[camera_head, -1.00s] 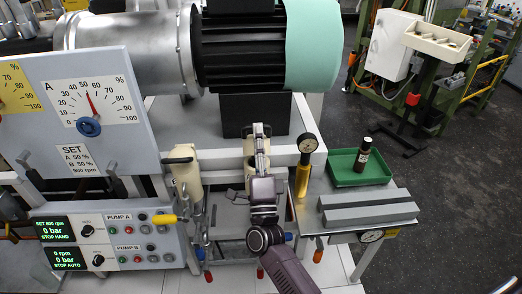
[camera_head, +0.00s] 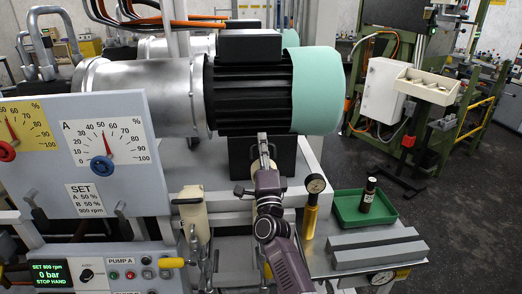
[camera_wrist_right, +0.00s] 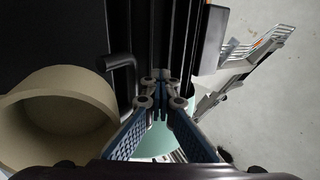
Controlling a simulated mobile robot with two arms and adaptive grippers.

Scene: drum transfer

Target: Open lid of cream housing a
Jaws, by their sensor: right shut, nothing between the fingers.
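A cream housing (camera_head: 193,215) with a dark handle on top stands left of my right gripper in the head view. A second cream housing is largely hidden behind my right arm there. I cannot read which one is a. My right gripper (camera_head: 263,142) points up the picture in front of the motor's dark base. Its fingers are together and empty. In the right wrist view the shut fingertips (camera_wrist_right: 163,84) are right of a large cream round part (camera_wrist_right: 55,118) and close to a black bent handle (camera_wrist_right: 124,72); contact cannot be told. My left gripper is not in view.
A large motor (camera_head: 250,90) with a mint end cover stands behind. A dial panel (camera_head: 85,150) and pump control box (camera_head: 95,270) are left.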

